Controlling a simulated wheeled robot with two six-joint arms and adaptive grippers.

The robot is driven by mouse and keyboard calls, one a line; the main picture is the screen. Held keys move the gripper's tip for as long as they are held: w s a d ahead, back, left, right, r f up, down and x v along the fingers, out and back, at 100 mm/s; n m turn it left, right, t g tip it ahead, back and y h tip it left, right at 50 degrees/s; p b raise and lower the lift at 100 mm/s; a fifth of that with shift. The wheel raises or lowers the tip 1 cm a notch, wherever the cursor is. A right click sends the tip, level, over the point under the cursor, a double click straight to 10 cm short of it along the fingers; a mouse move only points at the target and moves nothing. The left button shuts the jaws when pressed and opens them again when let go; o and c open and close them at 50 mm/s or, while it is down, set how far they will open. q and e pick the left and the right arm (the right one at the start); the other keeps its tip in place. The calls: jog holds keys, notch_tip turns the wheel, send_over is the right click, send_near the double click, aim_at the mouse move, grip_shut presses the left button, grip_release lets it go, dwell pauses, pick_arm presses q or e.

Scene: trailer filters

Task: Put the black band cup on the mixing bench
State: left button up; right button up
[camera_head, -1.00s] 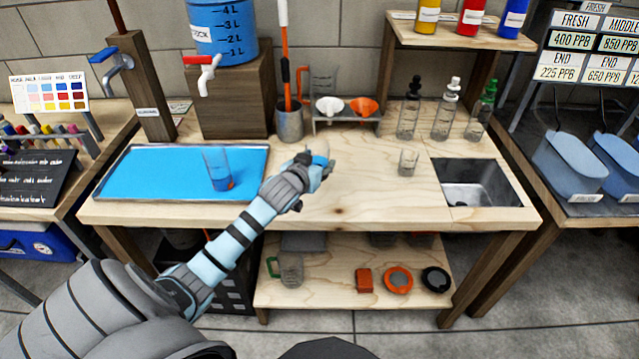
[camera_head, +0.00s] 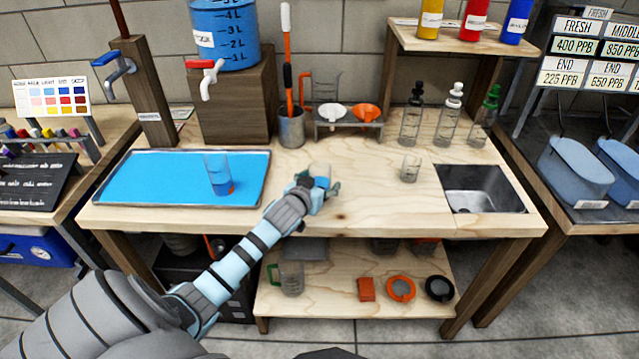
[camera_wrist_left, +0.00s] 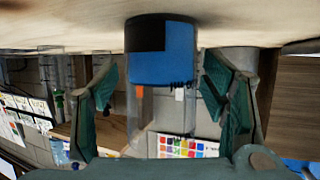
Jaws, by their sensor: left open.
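The black band cup (camera_wrist_left: 160,112) is clear, with blue liquid and a black band or patch (camera_wrist_left: 145,33). In the left wrist view, which is upside down, it stands between the two fingers of my left gripper (camera_wrist_left: 160,72), with a gap on each side. Its base is at the pale wood surface. In the head view the cup (camera_head: 320,170) shows at my open left gripper (camera_head: 321,187), over the middle of the mixing bench (camera_head: 365,190), partly hidden by the gripper. My right gripper is not in view.
A blue tray (camera_head: 120,178) with an orange-marked cup (camera_head: 219,174) lies left. A clear cup (camera_head: 410,168) and sink (camera_head: 485,190) are right. Behind stand a tool holder (camera_head: 291,128), a funnel rack (camera_head: 348,131) and dropper bottles (camera_head: 411,125). Bare wood lies around my gripper.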

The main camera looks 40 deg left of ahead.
pick_arm(q)
jog(key=shift+r, duration=0.15)
jog(key=p+v, duration=0.3)
jog(key=v, duration=0.8)
jog(key=shift+s+d+r, duration=0.1)
jog(key=shift+s+r, duration=0.15)
jog(key=shift+s, duration=0.25)
